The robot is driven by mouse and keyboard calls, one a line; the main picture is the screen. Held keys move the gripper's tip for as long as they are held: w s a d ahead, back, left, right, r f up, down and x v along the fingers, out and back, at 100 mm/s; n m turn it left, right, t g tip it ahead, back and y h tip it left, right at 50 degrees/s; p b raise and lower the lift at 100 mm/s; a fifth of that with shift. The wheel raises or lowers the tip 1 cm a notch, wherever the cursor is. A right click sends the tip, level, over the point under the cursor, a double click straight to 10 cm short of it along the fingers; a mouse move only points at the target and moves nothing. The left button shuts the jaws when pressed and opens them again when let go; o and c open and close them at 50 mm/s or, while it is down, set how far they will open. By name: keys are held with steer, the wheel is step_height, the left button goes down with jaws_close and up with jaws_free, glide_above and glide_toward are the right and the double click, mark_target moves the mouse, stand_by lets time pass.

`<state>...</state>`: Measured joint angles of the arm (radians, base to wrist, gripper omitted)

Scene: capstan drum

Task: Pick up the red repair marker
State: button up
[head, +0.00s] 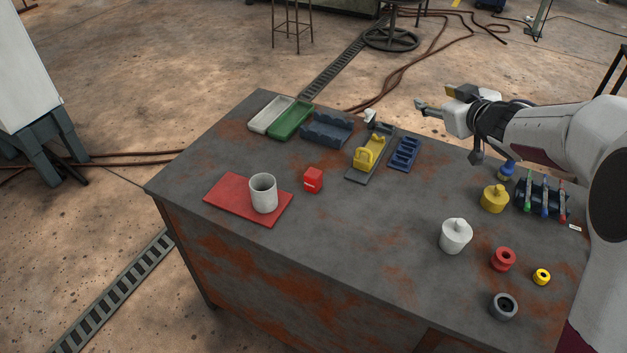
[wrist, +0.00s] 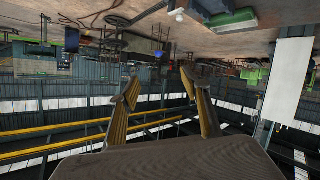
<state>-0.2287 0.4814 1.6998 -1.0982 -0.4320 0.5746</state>
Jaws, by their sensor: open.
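The red marker cannot be made out in the wrist view.
Near the rack are a yellow pot (head: 494,199), a white lidded pot (head: 456,236), a red ring (head: 503,259) and a grey ring (head: 503,306). A white cup (head: 263,194) stands on a red mat (head: 226,190) at left. The table's middle front is clear.

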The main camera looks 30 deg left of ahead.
steer(key=s+a+f+n+g+y, duration=0.2)
steer(key=a+f+n+g+y, duration=0.15)
steer(key=a+f, duration=0.75)
steer(key=n+g+y, duration=0.2)
steer(key=n+g, duration=0.1)
steer(key=g, duration=0.4)
glide_toward(320, 177)
steer(key=shift+h, duration=0.25)
steer(key=a, duration=0.4)
steer(key=shift+w, duration=0.4)
steer(key=shift+s+a+f, duration=0.2)
steer(key=shift+s+f, duration=0.15)
steer(key=shift+f, duration=0.05)
steer(key=shift+x, duration=1.25)
steer(key=shift+x, duration=2.6)
steer(key=shift+s+f, duration=0.1)
steer(key=shift+f, duration=0.05)
